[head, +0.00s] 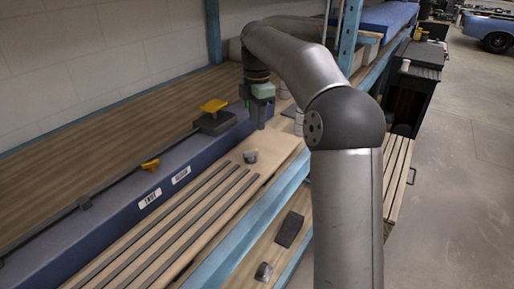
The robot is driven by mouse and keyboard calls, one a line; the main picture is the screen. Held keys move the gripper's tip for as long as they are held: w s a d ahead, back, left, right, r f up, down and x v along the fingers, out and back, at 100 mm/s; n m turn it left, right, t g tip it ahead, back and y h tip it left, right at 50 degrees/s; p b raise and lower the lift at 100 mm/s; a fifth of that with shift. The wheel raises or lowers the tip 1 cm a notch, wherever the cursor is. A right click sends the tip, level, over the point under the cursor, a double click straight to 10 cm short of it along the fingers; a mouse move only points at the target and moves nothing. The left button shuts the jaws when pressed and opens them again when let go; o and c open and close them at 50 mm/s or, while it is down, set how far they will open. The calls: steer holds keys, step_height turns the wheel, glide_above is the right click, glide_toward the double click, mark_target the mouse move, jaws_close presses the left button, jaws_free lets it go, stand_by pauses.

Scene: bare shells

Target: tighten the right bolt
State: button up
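My gripper (258,113) hangs down at the far end of a long blue beam, just right of a dark block (216,122). Its fingers are small and partly overlap in this view, so I cannot tell how far apart they are. A yellow piece (213,105) sits on top of the dark block, apart from my gripper. A smaller yellow piece (150,166) sits on the beam (108,211) nearer the camera and further left. No bolt can be made out clearly; I cannot tell whether either yellow piece is the right bolt.
A thin dark rod (118,182) runs along the beam. Several dark strips (182,223) lie on the wooden shelf (284,150) in front, with a small grey piece (250,157) near their far end. A blue rack post (348,38) stands behind my arm.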

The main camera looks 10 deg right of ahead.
mark_target(257, 149)
step_height(257, 149, down, 10)
steer(key=shift+r, duration=0.2)
jaws_close()
